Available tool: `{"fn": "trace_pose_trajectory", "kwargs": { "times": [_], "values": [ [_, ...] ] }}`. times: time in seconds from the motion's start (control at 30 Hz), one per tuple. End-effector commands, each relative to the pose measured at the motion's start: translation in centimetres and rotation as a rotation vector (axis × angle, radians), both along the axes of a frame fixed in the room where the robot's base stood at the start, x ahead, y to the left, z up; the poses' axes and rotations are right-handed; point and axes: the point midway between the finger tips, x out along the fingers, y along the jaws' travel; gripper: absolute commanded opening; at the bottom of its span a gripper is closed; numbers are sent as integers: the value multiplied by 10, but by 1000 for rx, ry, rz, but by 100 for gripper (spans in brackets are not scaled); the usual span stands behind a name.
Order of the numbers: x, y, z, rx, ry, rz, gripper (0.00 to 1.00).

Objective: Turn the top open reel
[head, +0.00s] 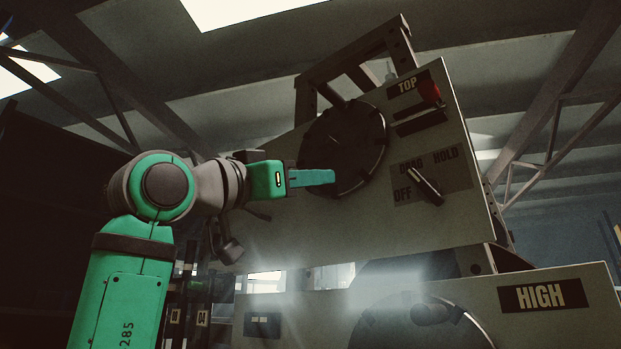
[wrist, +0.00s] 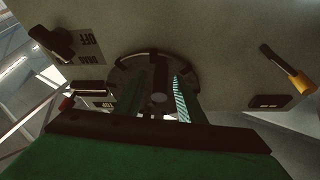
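My gripper (wrist: 155,98) shows there with two fingers apart, one on each side of the hub. I cannot tell whether the fingertips touch the reel. The finger partly hides the disc in the head view.
A dark frame (head: 335,66) rises behind the panel. Below, a second reel (head: 400,330) with a knob sits beside the HIGH label (head: 542,295).

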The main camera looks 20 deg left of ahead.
Motion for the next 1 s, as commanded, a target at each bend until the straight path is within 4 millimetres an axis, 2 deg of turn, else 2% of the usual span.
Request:
{"fn": "trace_pose_trajectory", "kwargs": {
  "times": [0.37, 0.4, 0.53, 0.57, 0.73, 1.0],
  "values": [
    [6, -3, 3, 1, -2, 1, 35],
    [6, -3, 3, 1, -1, 0, 33],
    [5, -3, 3, 1, -1, 0, 2],
    [5, -3, 3, 1, -1, 0, 0],
    [6, -1, 4, 0, -1, -1, 0],
    [13, 19, 15, -8, -2, -1, 0]
  ]
}}
